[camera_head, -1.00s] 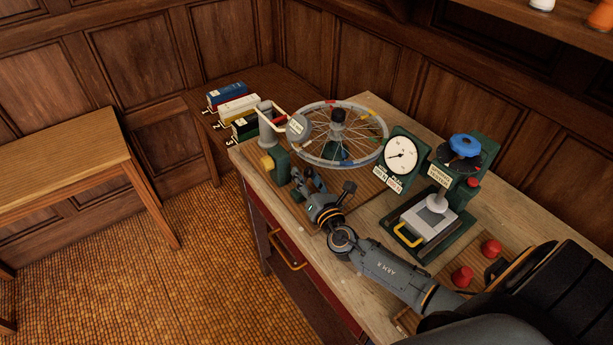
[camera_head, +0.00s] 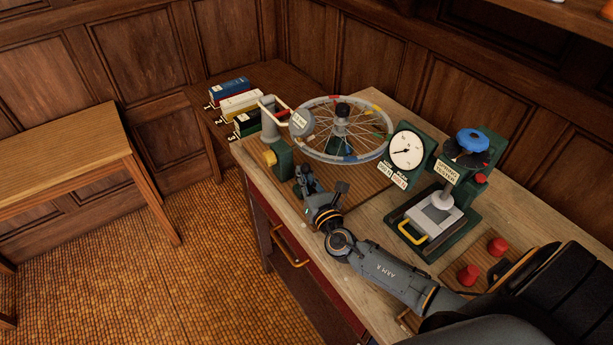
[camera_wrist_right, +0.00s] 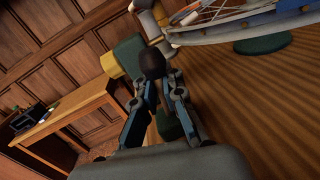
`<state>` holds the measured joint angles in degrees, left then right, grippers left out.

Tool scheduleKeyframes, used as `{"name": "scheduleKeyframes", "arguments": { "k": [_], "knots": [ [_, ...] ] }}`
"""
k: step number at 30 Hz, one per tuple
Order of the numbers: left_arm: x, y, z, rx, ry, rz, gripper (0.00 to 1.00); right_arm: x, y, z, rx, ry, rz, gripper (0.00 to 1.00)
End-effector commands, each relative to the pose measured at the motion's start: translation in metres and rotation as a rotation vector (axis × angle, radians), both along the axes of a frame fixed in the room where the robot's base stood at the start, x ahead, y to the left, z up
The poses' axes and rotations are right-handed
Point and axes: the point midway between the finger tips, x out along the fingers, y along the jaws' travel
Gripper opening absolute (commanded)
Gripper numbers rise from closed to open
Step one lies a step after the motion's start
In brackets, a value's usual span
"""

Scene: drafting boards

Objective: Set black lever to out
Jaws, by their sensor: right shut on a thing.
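The black lever shows as a dark rounded knob (camera_wrist_right: 152,62) between the fingertips in the right wrist view. It stands by a green block (camera_wrist_right: 129,52) with a yellow part (camera_wrist_right: 108,60) on it. My right gripper (camera_head: 303,181) is beside the green stand (camera_head: 281,160) at the near left of the spoked wheel (camera_head: 348,155). In the right wrist view its fingers (camera_wrist_right: 158,85) are shut on the lever. In the head view the gripper mostly hides the lever, and I cannot read its setting. My left gripper is not in view.
A dial gauge (camera_head: 406,150) and a spring tester with a blue handwheel (camera_head: 473,140) stand right of the wheel. Two red knobs (camera_head: 468,275) are near my arm. The bench front has a drawer handle (camera_head: 287,245).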

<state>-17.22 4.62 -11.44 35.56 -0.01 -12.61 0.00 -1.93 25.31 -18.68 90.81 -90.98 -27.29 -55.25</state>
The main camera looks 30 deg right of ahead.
Motion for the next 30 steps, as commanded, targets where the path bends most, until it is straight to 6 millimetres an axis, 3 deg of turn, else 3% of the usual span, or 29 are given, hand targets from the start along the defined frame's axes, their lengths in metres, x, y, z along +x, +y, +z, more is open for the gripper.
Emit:
{"name": "scheduleKeyframes", "arguments": {
  "k": [1, 15, 30],
  "knots": [
    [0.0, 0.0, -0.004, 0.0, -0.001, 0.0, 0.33, 0.003, -0.001, 0.011, -0.04, -0.028, -0.009, 0.0],
    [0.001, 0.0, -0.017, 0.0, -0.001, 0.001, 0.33, 0.003, 0.012, 0.013, -0.306, -0.05, -0.01, 0.0],
    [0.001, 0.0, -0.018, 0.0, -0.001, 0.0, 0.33, 0.002, 0.014, 0.014, -0.348, -0.053, -0.009, 0.0]
  ]
}}
